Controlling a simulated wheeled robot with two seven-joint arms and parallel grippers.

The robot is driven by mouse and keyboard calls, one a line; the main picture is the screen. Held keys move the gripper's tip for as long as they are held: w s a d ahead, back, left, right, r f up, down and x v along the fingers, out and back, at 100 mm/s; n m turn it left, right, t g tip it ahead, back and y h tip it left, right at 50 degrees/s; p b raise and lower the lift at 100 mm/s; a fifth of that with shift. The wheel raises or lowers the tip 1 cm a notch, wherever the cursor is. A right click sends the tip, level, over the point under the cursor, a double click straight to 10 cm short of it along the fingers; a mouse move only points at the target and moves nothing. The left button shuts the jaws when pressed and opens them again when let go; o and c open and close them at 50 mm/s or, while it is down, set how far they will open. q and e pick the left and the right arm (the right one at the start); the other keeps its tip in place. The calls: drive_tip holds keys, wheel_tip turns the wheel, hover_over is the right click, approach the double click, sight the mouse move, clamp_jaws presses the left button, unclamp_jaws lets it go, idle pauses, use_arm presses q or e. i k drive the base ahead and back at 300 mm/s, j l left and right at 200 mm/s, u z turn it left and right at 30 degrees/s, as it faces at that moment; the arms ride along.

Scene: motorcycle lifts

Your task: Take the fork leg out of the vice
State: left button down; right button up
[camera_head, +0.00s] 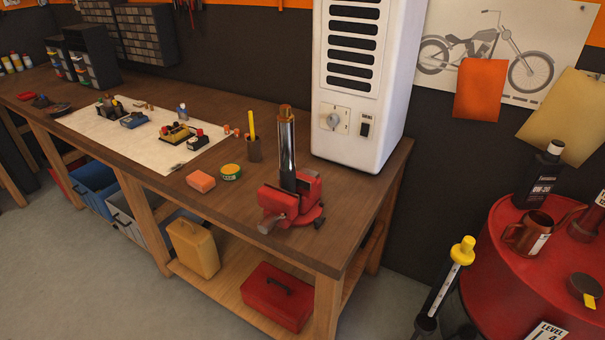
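The fork leg (287,145) stands upright in the red vice (290,198) near the right end of the wooden workbench (345,215). It has a shiny chrome tube, a dark lower part and an orange-brown cap on top. Its lower end sits between the vice jaws, which hide it. The vice handle points to the front left. Neither of my grippers shows in the head view.
An orange block (201,181), a green tin (231,172) and a cup with a yellow marker (254,147) stand left of the vice. A white heater-like cabinet (362,85) stands close behind. A red drum (515,265) with bottles and a jug is at right.

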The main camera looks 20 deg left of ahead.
sight(285, 131)
drive_tip(key=j+z, duration=0.85)
drive_tip(key=j, duration=0.3)
